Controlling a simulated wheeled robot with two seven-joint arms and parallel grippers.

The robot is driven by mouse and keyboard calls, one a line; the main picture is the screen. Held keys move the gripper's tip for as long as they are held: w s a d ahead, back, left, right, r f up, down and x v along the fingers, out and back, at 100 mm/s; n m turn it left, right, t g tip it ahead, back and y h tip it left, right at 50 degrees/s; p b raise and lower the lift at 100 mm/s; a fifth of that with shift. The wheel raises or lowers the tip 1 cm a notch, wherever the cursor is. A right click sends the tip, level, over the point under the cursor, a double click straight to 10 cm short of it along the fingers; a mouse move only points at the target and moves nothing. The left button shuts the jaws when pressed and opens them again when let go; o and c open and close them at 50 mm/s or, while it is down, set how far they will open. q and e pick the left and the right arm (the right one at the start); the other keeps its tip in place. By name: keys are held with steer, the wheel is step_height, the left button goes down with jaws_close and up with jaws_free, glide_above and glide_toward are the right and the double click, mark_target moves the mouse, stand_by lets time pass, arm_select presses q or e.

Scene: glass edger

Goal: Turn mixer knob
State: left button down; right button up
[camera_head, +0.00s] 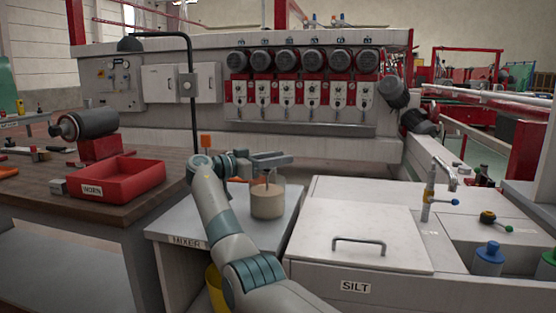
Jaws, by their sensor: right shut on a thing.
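A grey stand labelled MIXER (188,243) is in the middle of the head view. On it stands a clear beaker (268,205) with tan contents. My right gripper (272,161) is above the beaker, shut on a thin dark rod (267,181) that reaches down into the beaker. The grip itself is small and partly hidden by the fingers. I cannot make out a mixer knob clearly; my right arm covers part of the stand. My left gripper is not in view.
A red tray (118,181) sits on the wooden bench to the left. A lidded box labelled SILT (355,238) stands right of the mixer, with a tap (428,192) beyond. A thin black lamp post (192,100) rises behind my arm. A yellow bucket (214,290) is below.

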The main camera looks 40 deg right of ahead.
steer(key=o, duration=1)
steer(key=shift+r, duration=0.1)
steer(key=shift+o, duration=0.2)
steer(key=shift+a, duration=0.1)
steer(key=w+a, duration=0.1)
steer(key=a, duration=1.6)
steer(key=shift+w, duration=0.2)
